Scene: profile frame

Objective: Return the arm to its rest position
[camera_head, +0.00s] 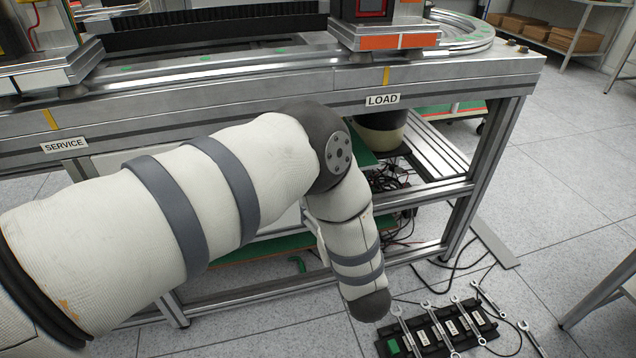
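My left arm comes in from the left in the head view, white with grey bands. It bends at a dark joint in the middle and its lower part hangs down to a dark rounded end. No gripper fingers show on it, so I cannot see my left gripper. My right arm and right gripper are out of view.
A metal-framed bench (460,72) with SERVICE and LOAD labels runs across behind my arm. Below its right end, a black holder (384,347) carries several wrenches. Loose cables lie near it. Open tiled floor (565,190) lies at right, with a table leg (600,290) at the edge.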

